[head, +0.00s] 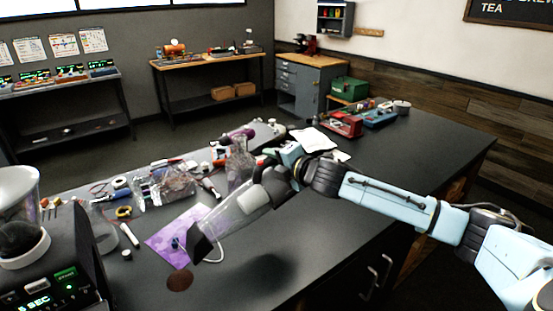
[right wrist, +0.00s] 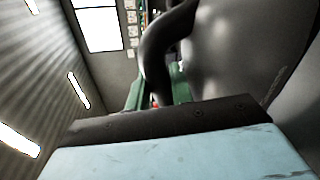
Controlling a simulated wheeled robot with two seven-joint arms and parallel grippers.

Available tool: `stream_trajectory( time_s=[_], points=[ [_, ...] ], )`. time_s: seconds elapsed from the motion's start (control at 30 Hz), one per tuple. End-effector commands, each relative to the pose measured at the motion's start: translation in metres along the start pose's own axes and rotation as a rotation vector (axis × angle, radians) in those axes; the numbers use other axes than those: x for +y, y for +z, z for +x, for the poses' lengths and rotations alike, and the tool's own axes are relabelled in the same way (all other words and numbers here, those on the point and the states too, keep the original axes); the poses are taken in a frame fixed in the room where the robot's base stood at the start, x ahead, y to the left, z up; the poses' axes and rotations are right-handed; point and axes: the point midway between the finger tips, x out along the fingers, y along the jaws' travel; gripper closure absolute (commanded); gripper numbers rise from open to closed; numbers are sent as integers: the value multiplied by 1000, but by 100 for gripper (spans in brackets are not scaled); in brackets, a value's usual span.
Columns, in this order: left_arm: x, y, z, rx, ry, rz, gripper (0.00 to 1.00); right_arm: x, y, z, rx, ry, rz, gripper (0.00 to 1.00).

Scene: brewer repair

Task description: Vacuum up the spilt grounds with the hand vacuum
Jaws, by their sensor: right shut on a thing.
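My right gripper (head: 284,164) is shut on the hand vacuum (head: 242,208). The vacuum has a dark rear part and a clear body, and is held above the dark worktop with its dark nozzle pointing down and left. The spilt grounds (head: 179,281) are a small round brown patch on the worktop, just below and left of the nozzle in the head view. The nozzle looks apart from the patch, though its exact height is unclear. In the right wrist view the vacuum's dark curved handle (right wrist: 155,62) passes by the green fingers. My left gripper is not in view.
A machine with a lit display (head: 48,292) stands at the lower left. A purple mat (head: 165,240) lies behind the nozzle, with tools and clear bags beyond. A red toolbox (head: 342,126) stands farther back. The worktop right of the grounds is clear.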

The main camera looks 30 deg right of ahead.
Motion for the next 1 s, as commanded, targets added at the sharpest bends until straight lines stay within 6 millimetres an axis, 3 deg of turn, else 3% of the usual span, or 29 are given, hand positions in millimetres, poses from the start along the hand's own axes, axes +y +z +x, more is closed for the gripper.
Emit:
stream_trajectory(
  time_s=[0.03, 0.37, 1.0],
  points=[
    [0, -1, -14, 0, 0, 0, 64, 15, 5, 4, -5, 7, -8, 100],
    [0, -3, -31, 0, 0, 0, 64, 21, 12, 20, -18, -8, -63, 100],
    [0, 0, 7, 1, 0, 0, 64, -10, -10, 28, -18, -9, -66, 100]
  ],
)
